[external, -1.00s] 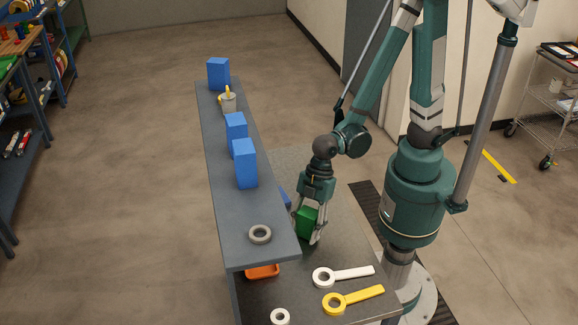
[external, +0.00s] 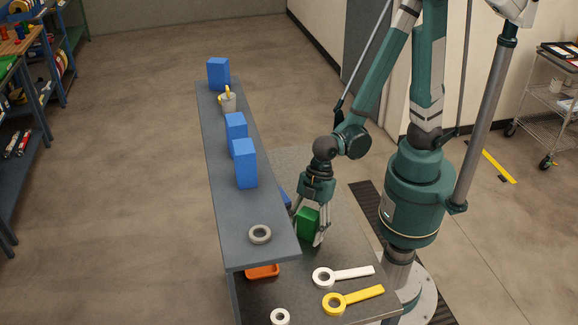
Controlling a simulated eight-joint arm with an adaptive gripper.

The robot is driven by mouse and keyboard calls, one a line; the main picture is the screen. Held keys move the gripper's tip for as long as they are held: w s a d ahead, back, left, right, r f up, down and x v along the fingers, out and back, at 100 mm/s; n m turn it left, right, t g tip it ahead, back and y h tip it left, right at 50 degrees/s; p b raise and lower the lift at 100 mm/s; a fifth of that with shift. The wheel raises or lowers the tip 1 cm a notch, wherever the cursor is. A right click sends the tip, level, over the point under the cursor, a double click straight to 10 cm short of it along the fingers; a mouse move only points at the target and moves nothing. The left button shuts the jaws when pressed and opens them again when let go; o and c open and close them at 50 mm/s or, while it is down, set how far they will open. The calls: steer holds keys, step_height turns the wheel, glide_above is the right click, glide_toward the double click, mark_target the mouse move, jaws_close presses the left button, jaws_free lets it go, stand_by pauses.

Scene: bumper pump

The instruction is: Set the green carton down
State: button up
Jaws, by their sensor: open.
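The green carton (external: 307,223) stands upright on the lower grey table (external: 345,247), just right of the raised shelf. My gripper (external: 306,238) points down over the carton with its fingers spread on either side of it. It is open and does not grip the carton. The fingers hide part of the carton's sides, and its top is partly under the gripper's palm.
The raised grey shelf (external: 222,205) is close on the left, bearing several blue boxes (external: 245,164), a cup (external: 229,103) and a grey ring (external: 260,234). A white ring-ended tool (external: 345,275), a yellow one (external: 352,299), a white ring (external: 280,317) and an orange tray (external: 263,271) lie in front.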

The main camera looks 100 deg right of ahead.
mark_target(310, 212)
steer(key=shift+r, duration=0.2)
steer(key=shift+p+v, duration=1.35)
steer(key=shift+v, duration=4.6)
steer(key=s+d+r+m+t+h, duration=0.1)
steer(key=s+d+r+m+t, duration=0.1)
steer(key=s+d+r+m, duration=0.2)
steer(key=s+d+r+m+t+h, duration=0.2)
steer(key=s+d+r+m, duration=0.3)
steer(key=d+r, duration=0.6)
steer(key=shift+d, duration=0.7)
steer(key=shift+f+b, duration=0.3)
steer(key=shift+f, duration=0.05)
